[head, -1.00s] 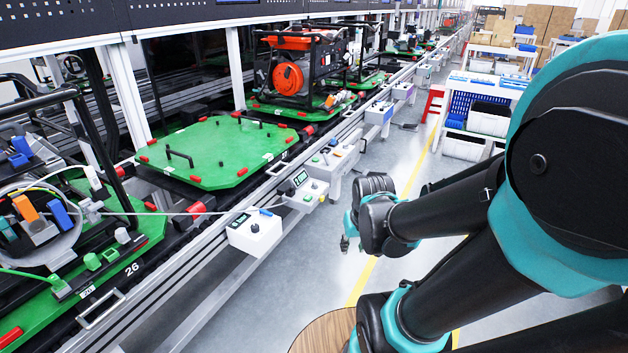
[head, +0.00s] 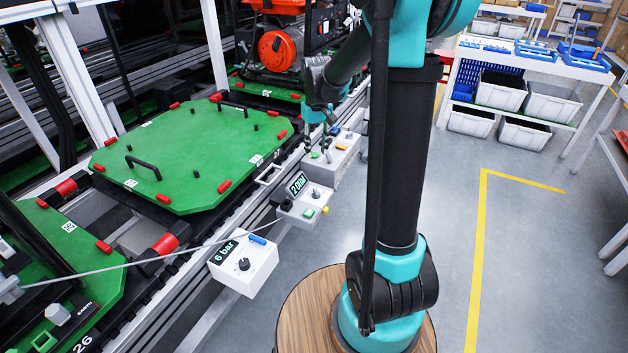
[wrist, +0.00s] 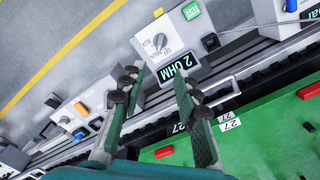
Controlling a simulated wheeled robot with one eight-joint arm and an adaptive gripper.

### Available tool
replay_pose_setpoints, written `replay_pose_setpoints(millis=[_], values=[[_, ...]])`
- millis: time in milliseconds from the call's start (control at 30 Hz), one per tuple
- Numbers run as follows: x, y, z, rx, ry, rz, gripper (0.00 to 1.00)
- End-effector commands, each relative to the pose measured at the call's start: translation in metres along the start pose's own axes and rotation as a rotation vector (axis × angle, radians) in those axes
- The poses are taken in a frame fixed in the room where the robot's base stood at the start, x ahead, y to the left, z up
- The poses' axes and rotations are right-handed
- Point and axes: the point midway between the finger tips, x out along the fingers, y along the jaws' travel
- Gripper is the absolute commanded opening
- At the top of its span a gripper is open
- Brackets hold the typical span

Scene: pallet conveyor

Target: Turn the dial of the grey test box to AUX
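The grey test box (head: 298,210) hangs on the conveyor's side rail, with a "2 OHM" display, a dial (head: 316,193) and a green button. In the wrist view the box (wrist: 146,28) is at the upper middle. Its grey dial (wrist: 160,42) has small labels beside it; AUX seems to be on the left, but the dial's setting is too small to tell. My gripper (wrist: 157,78) is open and empty, its fingers apart below the dial in that view. In the head view my gripper (head: 320,150) is above and beyond the box, apart from it.
A white box with a "6 bar" display (head: 243,265) hangs nearer. Another box with an orange button (head: 343,147) hangs just beyond, close under my gripper. A green pallet (head: 190,150) lies on the conveyor behind. The floor (head: 530,260) to the right is clear.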

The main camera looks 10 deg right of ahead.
Motion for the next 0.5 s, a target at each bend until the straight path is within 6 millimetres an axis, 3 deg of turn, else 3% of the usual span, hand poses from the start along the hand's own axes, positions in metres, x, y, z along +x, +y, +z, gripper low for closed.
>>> replay_pose_setpoints(millis=[167,500], values=[[0.018,0.0,0.0,0.0,-0.001,0.0,0.32],[0.082,0.0,0.0,0.0,0.0,0.0,0.32]])
